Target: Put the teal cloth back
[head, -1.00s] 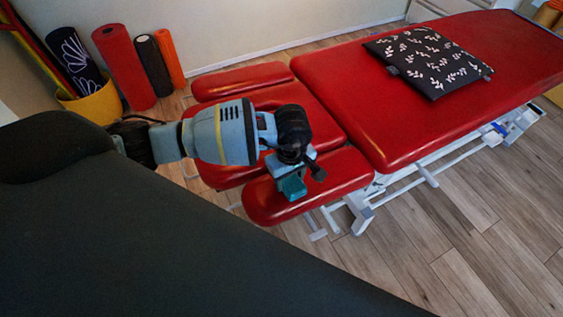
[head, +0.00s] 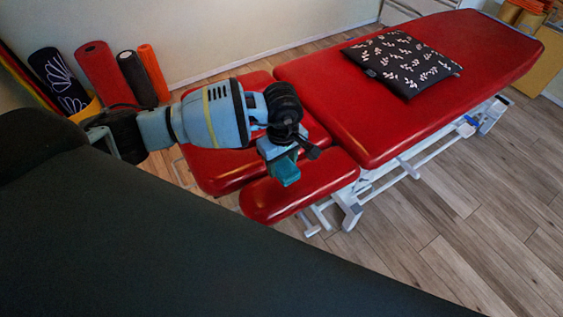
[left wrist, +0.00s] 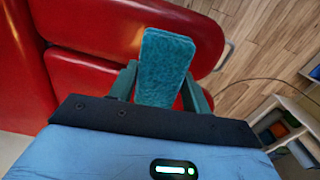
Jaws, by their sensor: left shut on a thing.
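The teal cloth (left wrist: 165,62) is a folded, fuzzy piece held between the fingers of my left gripper (left wrist: 160,92) in the left wrist view. In the head view, my left gripper (head: 284,160) hangs over the near end of the red treatment table (head: 335,110), with the teal cloth (head: 286,170) just below its fingers. The gripper is shut on the cloth. In the head view the cloth is partly hidden by the gripper. My right gripper is in neither view.
A dark leaf-patterned cushion (head: 402,62) lies on the table. Rolled mats and foam rollers (head: 100,72) stand at the back left. A shelf with folded coloured items (left wrist: 282,128) shows in the left wrist view. Wooden floor (head: 470,190) is clear on the right.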

